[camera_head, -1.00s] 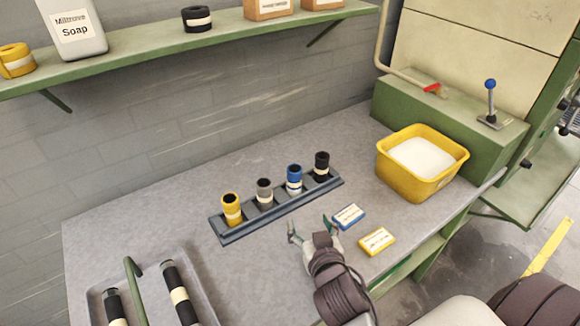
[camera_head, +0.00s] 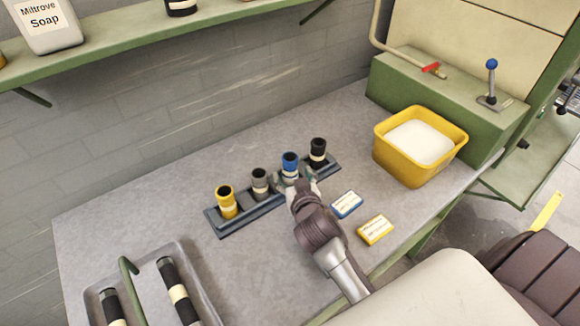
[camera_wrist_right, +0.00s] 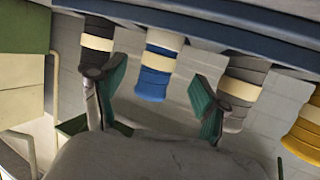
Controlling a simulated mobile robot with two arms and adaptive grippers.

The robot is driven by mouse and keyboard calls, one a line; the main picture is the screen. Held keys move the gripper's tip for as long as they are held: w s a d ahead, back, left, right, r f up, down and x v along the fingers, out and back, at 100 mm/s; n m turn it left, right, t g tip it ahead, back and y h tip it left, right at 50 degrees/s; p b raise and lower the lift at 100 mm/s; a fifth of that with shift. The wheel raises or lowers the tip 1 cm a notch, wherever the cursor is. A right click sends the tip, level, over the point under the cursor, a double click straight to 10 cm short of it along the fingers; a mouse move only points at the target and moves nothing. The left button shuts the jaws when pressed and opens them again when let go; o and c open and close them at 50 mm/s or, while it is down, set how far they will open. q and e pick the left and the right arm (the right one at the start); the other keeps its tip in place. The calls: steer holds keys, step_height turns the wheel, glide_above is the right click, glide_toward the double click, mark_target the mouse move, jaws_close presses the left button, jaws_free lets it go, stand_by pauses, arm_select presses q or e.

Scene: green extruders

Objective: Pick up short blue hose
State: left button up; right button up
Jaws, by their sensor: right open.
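The short blue hose (camera_head: 290,161), with a pale band, stands upright in the dark rack (camera_head: 230,229) between a grey hose (camera_head: 260,184) and a black hose (camera_head: 318,151). My right gripper (camera_head: 296,181) is open at the front of the blue hose and hides its lower part. In the right wrist view the picture is inverted, and the blue hose (camera_wrist_right: 153,82) shows between the two green-padded fingers of the open gripper (camera_wrist_right: 157,90), with gaps on both sides. My left gripper is not in view.
A yellow hose (camera_head: 225,203) stands at the rack's left end. A blue box (camera_head: 347,204) and a yellow box (camera_head: 375,229) lie right of my right arm. A yellow tub (camera_head: 409,161) stands at the right, and a tray (camera_head: 217,297) with long black hoses at the lower left.

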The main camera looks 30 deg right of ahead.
mark_target(292, 170)
steer(key=p+x, duration=0.1)
steer(key=x, duration=0.3)
steer(key=shift+w+d+r, duration=0.1)
steer(key=shift+w+d, duration=0.05)
steer(key=shift+w, duration=0.15)
steer(key=shift+s+r, duration=0.1)
steer(key=shift+c, duration=0.3)
jaws_close()
